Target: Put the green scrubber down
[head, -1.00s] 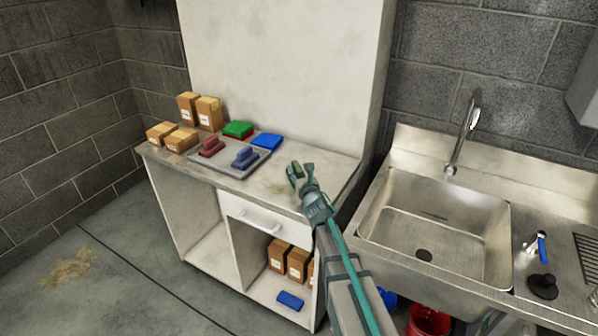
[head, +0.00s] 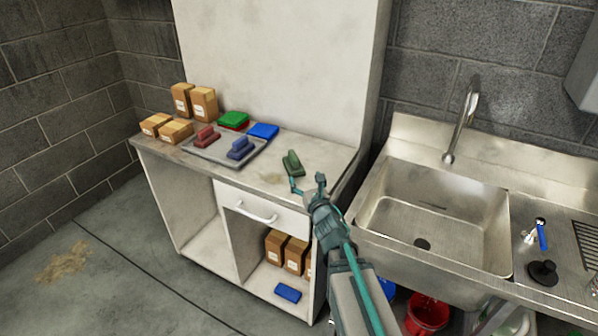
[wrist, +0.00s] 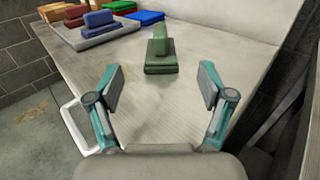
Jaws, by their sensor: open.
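My gripper (head: 307,184) is open and empty, just in front of the scrubber on the near side. Both spread fingers of my gripper (wrist: 158,88) show clearly in the wrist view, with bare worktop between them.
A grey tray (head: 215,158) holds a red scrubber (head: 206,137) and a blue scrubber (head: 241,148). Green (head: 233,118) and blue (head: 264,130) pads lie behind it. Several cardboard boxes stand at the left. The sink (head: 435,215) is at the right.

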